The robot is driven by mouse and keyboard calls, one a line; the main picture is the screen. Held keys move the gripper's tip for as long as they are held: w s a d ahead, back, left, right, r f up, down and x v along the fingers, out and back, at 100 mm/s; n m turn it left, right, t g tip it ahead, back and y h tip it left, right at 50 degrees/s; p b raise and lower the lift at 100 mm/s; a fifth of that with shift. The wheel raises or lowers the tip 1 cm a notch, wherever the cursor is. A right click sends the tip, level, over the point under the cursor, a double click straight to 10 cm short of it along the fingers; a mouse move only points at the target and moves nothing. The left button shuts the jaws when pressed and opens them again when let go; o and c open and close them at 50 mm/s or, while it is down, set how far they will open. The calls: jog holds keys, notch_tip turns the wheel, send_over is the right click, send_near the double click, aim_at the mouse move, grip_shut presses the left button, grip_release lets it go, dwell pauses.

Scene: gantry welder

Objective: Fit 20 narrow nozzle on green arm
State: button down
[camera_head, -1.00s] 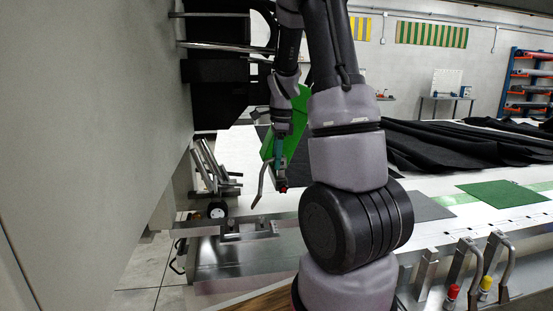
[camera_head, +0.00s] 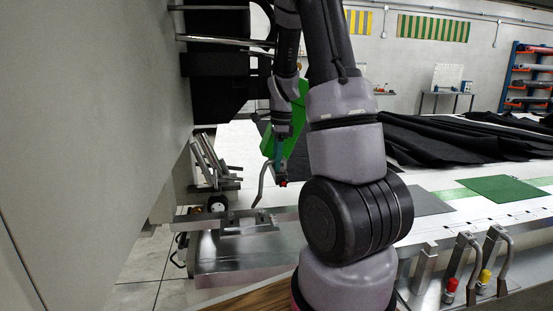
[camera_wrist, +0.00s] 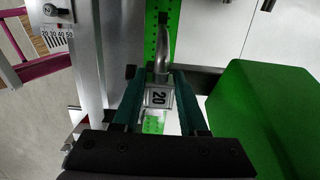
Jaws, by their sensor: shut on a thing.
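My gripper (camera_wrist: 160,98) has teal fingers and is shut on a metal nozzle block (camera_wrist: 158,98) marked 20. The nozzle's bent metal tube (camera_wrist: 162,52) points up in the wrist view. In the head view my gripper (camera_head: 279,170) hangs downward, with the curved nozzle tube (camera_head: 262,184) at its left. The green arm shows as a green housing (camera_head: 298,115) behind my gripper in the head view. In the wrist view a green housing (camera_wrist: 262,115) is at right, and a green strip with holes (camera_wrist: 175,25) is beyond the nozzle. Any contact between nozzle and green arm cannot be told.
A metal bench (camera_head: 235,255) lies below my gripper. Several metal bars (camera_head: 210,158) lean at left, beside a large grey panel (camera_head: 90,140). Black cloth (camera_head: 450,140) covers part of the white table.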

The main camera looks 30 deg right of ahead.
jog(key=shift+f, duration=0.55)
jog(key=shift+c, duration=1.8)
grip_release()
jog(key=shift+r, duration=0.1)
jog(key=r, duration=0.7)
jog(key=d+r, duration=0.1)
jog(key=r, duration=0.2)
jog(key=shift+s+r, duration=0.2)
jog(key=shift+r, duration=0.2)
jog(key=s+a+r+n+t, duration=0.3)
jog(key=s+a+r+n, duration=0.3)
jog(key=s+a+n, duration=0.1)
jog(key=s+a+r+n+t, duration=0.3)
jog(key=s+a+r+n, duration=0.3)
jog(key=s+n, duration=0.4)
jog(key=shift+s+a+t+y, duration=0.4)
jog(key=shift+s+a, duration=0.2)
jog(key=shift+s, duration=0.55)
